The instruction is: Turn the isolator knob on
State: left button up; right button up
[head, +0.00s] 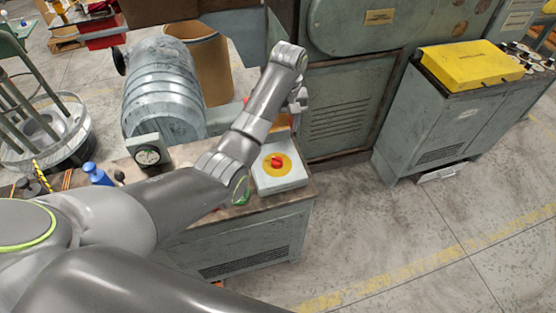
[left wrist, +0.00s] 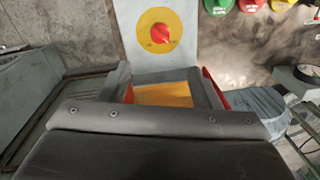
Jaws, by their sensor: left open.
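The isolator is a pale grey box on the bench (head: 290,182). On its face is a yellow disc (head: 268,171) with a red knob (head: 276,162) in the middle. In the left wrist view the red knob (left wrist: 161,34) on its yellow disc (left wrist: 147,18) lies beyond the fingertips, roughly centred between them. The knob's exact setting is too small to read. My left gripper (head: 298,98) is above and behind the box in the head view, partly hidden by its wrist. In the left wrist view its fingers (left wrist: 161,70) are apart, with nothing held. My right gripper is out of view.
A dial gauge (head: 148,156) and a blue bottle (head: 97,175) stand on the bench left of the box. Behind are a ribbed grey drum (head: 162,88) and a large machine (head: 345,100). Coloured buttons (left wrist: 251,4) show at the upper right of the wrist view. Floor to the right is clear.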

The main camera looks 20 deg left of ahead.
pick_arm(q)
jog(key=b, duration=0.2)
send_near(278, 158)
jog(key=f, duration=0.3)
jog(key=f+p, duration=0.1)
jog(key=f, duration=0.5)
jog(key=shift+s+a+f+p, duration=0.15)
jog(key=shift+a+f+p, duration=0.15)
jog(key=shift+a+f, duration=0.1)
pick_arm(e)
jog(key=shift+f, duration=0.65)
pick_arm(q)
jog(key=c, duration=1)
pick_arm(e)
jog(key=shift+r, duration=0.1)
